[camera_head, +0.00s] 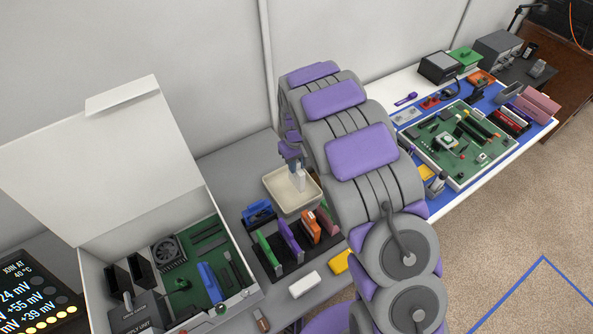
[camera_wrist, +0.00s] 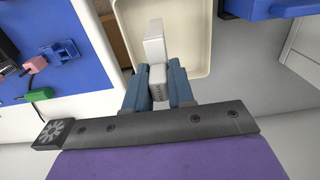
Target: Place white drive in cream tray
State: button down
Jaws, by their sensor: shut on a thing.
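The white drive (camera_wrist: 154,47) is a small pale stick between my blue fingers in the wrist view. My gripper (camera_wrist: 158,88) is shut on its near end, and its far end sticks out past the fingertips. The cream tray (camera_wrist: 192,35) lies behind and below the drive in that view. In the head view, my gripper (camera_head: 292,160) is over the cream tray (camera_head: 277,191), with the drive (camera_head: 300,179) pointing down within the tray's outline. I cannot tell whether the drive touches the tray floor. My arm hides part of the surroundings on the right.
A black rack (camera_head: 297,262) with coloured modules stands just in front of the tray. A blue part (camera_head: 259,213) sits left of it, and a white block (camera_head: 305,285) lies further forward. An open white case (camera_head: 190,215) stands at left.

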jog(key=a+f, duration=0.3)
jog(key=shift+f+b, duration=0.2)
jog(key=shift+b, duration=0.15)
jog(key=c, duration=1)
grip_release()
jog(key=shift+d+r, duration=0.15)
jog(key=shift+d, duration=1.05)
jog(key=shift+o, duration=0.2)
jog(key=r+p, duration=0.1)
jog(key=r, duration=0.3)
jog(key=r+p, duration=0.1)
jog(key=r, duration=0.2)
jog(key=shift+a+r, duration=0.2)
jog(key=shift+r, duration=0.15)
jog(key=s+d+r+m+p, duration=0.1)
jog(key=s+d+r+m, duration=0.1)
jog(key=s+d+r, duration=0.5)
jog(key=s+d+r+m, duration=0.1)
jog(key=s+d+r, duration=0.2)
jog(key=s+r, duration=0.4)
jog(key=s+d+r+m+g, duration=0.1)
jog(key=s+d+r+m, duration=0.1)
jog(key=s, duration=1.1)
jog(key=s+d+r+m, duration=0.1)
jog(key=s+d+r, duration=0.2)
jog(key=s, duration=1)
jog(key=shift+d+r+m+g, duration=0.15)
jog(key=shift+d+m+g, duration=0.05)
jog(key=shift+m+g, duration=0.2)
